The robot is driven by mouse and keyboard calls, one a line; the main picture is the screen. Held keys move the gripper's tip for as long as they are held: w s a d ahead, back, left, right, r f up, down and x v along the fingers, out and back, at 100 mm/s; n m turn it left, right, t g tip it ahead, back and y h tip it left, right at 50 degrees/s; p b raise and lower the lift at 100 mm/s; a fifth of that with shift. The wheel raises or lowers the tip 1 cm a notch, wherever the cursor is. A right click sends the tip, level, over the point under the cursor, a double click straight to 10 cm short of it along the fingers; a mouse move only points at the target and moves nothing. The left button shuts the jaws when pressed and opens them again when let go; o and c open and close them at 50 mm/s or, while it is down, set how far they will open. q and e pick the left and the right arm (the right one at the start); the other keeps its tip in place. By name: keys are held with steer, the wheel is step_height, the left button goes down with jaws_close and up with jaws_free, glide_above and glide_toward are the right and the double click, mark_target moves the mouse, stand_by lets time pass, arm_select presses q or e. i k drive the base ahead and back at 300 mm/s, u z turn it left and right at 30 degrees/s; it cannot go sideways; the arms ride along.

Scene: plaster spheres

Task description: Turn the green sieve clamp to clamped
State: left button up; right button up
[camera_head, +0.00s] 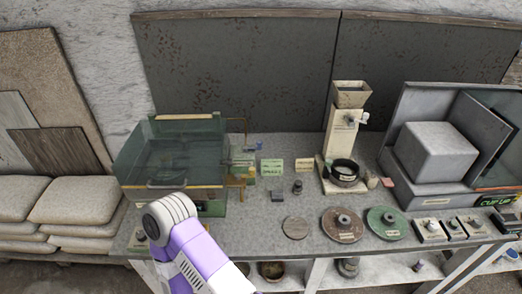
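The green sieve machine (174,154) stands at the left end of the bench, a green-framed box with clear sides and a front handle. Brass-coloured fittings (240,180) stick out at its right side; they may be the sieve clamp, but its position is too small to read. One of my arms, purple and white, comes in from the bottom and reaches up-left in front of the machine's lower front. It covers part of the bench edge. No gripper fingers show on it, and the other arm is not in view.
Right of the machine are small labelled cards (272,167). A cream hopper device (342,140), a red-brown disc (342,224), a green disc (386,223) and a grey cabinet (436,150) fill the right half. Sacks (75,200) are stacked left of the bench.

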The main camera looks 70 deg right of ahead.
mark_target(328, 161)
steer(key=u, duration=0.85)
steer(key=k, duration=2.85)
steer(key=z, duration=0.6)
